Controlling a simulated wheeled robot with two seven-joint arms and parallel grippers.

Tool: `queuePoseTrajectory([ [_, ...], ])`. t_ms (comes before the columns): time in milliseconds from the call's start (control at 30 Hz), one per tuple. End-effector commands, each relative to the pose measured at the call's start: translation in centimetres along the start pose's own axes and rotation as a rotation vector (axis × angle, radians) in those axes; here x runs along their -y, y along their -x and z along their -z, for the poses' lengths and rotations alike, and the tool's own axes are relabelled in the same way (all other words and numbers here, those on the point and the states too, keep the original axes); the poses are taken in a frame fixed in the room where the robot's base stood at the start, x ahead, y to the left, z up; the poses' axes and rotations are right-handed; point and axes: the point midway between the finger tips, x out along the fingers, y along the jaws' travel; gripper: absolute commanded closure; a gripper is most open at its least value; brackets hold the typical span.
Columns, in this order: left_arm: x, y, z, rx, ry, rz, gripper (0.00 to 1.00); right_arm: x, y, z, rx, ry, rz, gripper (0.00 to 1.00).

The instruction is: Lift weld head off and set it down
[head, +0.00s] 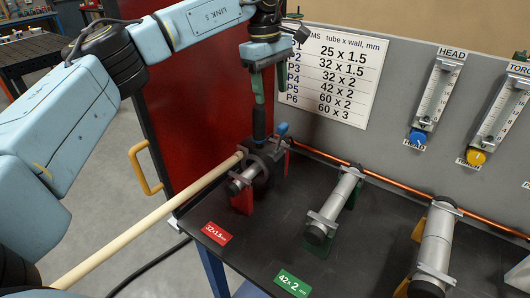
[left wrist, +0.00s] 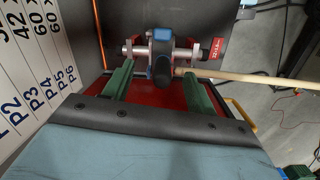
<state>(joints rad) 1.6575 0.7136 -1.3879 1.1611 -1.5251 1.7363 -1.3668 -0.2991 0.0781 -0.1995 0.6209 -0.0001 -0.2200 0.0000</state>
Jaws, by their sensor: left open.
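The weld head (head: 262,166) is a dark clamp-like body around a silver tube (head: 242,180) on a red stand (head: 242,202). Its black handle (head: 259,124) points up, and a blue lever (head: 282,130) is beside it. My left gripper (head: 270,96) is just above the handle, pointing down, with its green fingers apart. In the left wrist view my left gripper (left wrist: 158,72) is open, with the weld head (left wrist: 160,45) beyond and between the fingertips. I see no grip on it. My right gripper is not in view.
A tan rod or hose (head: 150,224) runs from the weld head to the lower left. Two more tubes lie on stands, on a green one (head: 336,205) and a yellow one (head: 437,238). A grey panel with gauges (head: 440,88) stands behind. Bare black bench top (head: 270,245) shows in front.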

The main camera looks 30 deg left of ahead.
Motion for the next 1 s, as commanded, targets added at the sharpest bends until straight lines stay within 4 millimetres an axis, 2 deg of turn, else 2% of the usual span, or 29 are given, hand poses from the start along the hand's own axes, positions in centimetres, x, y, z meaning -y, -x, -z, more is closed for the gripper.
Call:
queuePoseTrajectory([
  [33, 0.7, 1.3, 1.5, -0.042, 0.012, 0.020, 0.43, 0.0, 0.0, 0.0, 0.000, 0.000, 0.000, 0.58],
  [100, 1.4, 2.3, 2.7, -0.076, 0.021, 0.045, 0.43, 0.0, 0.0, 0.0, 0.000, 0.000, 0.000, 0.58],
  [200, 1.9, 2.1, 3.5, -0.097, 0.027, 0.066, 0.43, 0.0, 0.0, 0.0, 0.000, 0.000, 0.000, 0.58],
  [500, 2.3, -3.3, 4.0, -0.096, 0.025, 0.066, 0.43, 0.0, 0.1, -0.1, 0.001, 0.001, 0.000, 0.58],
  [600, 2.3, -4.6, 4.0, -0.095, 0.026, 0.065, 0.43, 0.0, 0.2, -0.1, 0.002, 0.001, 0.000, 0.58],
  [767, 2.3, -5.5, 4.1, -0.095, 0.026, 0.064, 0.43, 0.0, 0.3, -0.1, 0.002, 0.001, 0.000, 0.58],
  [1000, 1.8, -8.9, 4.1, -0.095, 0.026, 0.066, 0.43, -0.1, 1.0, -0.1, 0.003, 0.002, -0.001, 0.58],
])
